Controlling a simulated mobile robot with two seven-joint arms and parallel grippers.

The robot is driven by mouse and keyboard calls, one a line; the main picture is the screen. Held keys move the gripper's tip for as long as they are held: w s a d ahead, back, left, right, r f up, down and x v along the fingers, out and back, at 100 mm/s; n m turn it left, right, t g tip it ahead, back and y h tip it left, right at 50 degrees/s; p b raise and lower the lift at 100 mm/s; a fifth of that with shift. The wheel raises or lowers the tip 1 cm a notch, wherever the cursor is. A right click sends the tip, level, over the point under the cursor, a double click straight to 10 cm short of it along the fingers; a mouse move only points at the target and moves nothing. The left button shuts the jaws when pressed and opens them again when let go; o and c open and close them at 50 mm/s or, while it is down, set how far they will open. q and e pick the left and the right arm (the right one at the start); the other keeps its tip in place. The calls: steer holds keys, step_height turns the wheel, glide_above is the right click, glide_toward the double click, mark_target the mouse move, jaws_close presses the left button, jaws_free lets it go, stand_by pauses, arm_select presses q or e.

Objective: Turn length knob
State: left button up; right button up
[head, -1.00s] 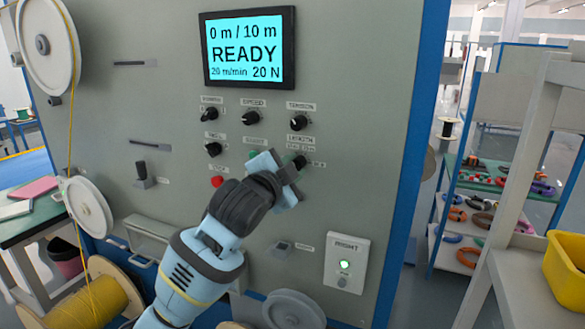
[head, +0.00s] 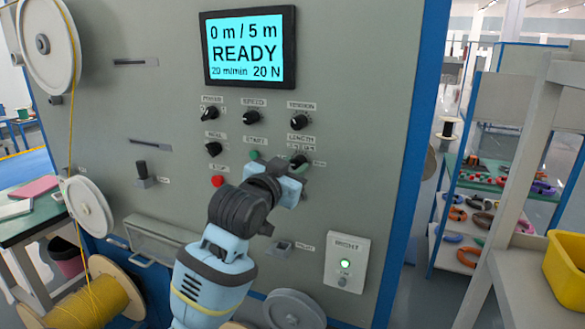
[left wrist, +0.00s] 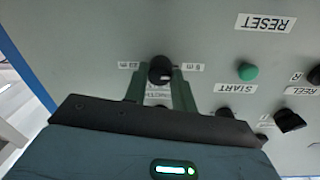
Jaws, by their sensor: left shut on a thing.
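The black length knob (head: 299,160) is on the grey machine panel, below the LENGTH label (head: 301,139). In the left wrist view the knob (left wrist: 160,70) sits between the two fingers of my left gripper (left wrist: 160,84), which is shut on it. In the head view my left gripper (head: 293,171) reaches up to the knob from below and covers part of it. The display (head: 248,47) reads 0 m / 5 m, READY, 20 m/min, 20 N. My right gripper is not in view.
The green start button (head: 254,155) and red stop button (head: 217,181) are left of the length knob. The tension knob (head: 299,122) is above it. A box with a green light (head: 345,264) is below right. Spools with yellow cable (head: 90,303) stand at left.

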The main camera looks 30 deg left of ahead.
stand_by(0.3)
arm_select(q)
steer(key=o, duration=1)
steer(key=shift+s, duration=0.15)
steer(key=s, duration=0.7)
steer(key=shift+s, duration=0.3)
